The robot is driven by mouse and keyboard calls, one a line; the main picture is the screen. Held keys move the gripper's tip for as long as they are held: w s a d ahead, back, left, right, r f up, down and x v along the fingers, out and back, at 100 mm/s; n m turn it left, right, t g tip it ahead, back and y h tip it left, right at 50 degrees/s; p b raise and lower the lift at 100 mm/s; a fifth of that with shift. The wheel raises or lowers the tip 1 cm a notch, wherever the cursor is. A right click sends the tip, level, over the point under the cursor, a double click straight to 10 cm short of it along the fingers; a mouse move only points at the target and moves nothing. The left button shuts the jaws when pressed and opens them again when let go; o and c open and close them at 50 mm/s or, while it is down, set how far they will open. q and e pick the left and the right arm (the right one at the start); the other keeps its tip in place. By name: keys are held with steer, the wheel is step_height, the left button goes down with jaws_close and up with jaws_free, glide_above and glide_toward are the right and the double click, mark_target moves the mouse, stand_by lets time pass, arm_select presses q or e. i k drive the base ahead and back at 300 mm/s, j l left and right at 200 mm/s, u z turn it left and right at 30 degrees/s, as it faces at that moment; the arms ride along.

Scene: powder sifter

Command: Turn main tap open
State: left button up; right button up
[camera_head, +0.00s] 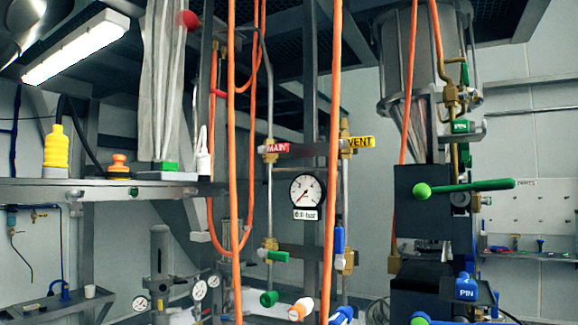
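The main tap is a brass valve (269,152) on a thin vertical pipe in the middle of the head view. A red piece marked MAIN (277,148) sticks out from it to the right, roughly level. I cannot tell whether this piece is the tap's lever or only a label. A yellow piece marked VENT (359,142) is on a second brass fitting to its right. A round white gauge (307,189) hangs between and below them, with a small label plate under it. Neither of my grippers shows in this view.
Orange hoses (334,100) hang in front of the pipes, one between MAIN and VENT. A green lever (470,188) sits on the right-hand machine. Green, orange and blue knobs (269,299) line the bottom. A shelf (95,192) with a yellow bottle (57,150) is at left.

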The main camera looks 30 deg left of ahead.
mark_target(278, 148)
steer(key=i, duration=0.1)
steer(key=i+u, duration=0.1)
steer(key=u, duration=0.25)
steer(key=l+u, duration=0.15)
steer(key=u, duration=0.2)
steer(key=i+l+u, duration=0.15)
steer(key=u, duration=0.25)
